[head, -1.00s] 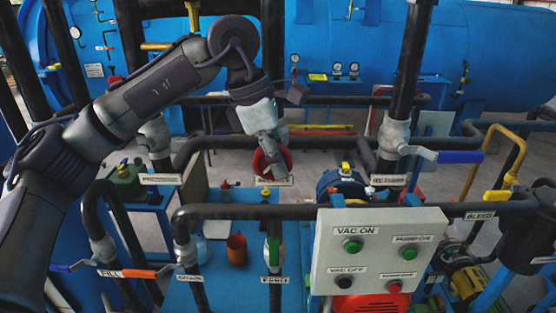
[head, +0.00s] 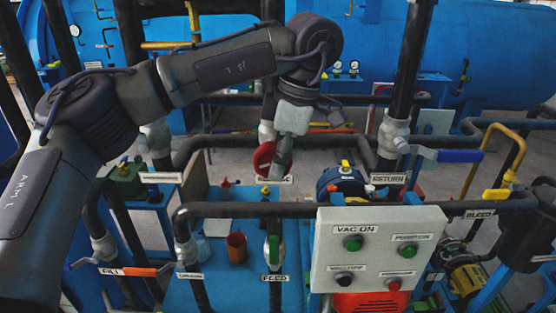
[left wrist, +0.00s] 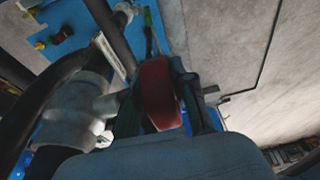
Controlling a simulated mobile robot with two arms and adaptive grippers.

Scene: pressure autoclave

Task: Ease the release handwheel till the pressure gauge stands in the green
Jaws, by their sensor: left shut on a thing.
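The red handwheel (head: 262,158) is on the pipework near the middle of the head view. My left gripper (head: 280,164) reaches down to it from above and is shut on its rim. In the left wrist view the red rim (left wrist: 160,95) sits between the dark fingers of the gripper (left wrist: 165,105). Small round gauges show on the blue vessel: one at the upper left (head: 75,31) and a pair behind the arm (head: 337,68). Their needles are too small to read, and I cannot tell which gauge belongs to the handwheel. My right gripper is out of view.
A grey button panel (head: 378,250) stands in front at the right. Black pipes (head: 330,211) cross before the blue bench, and a vertical pipe (head: 407,70) rises right of the wheel. A blue-handled valve (head: 460,156) is at the right.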

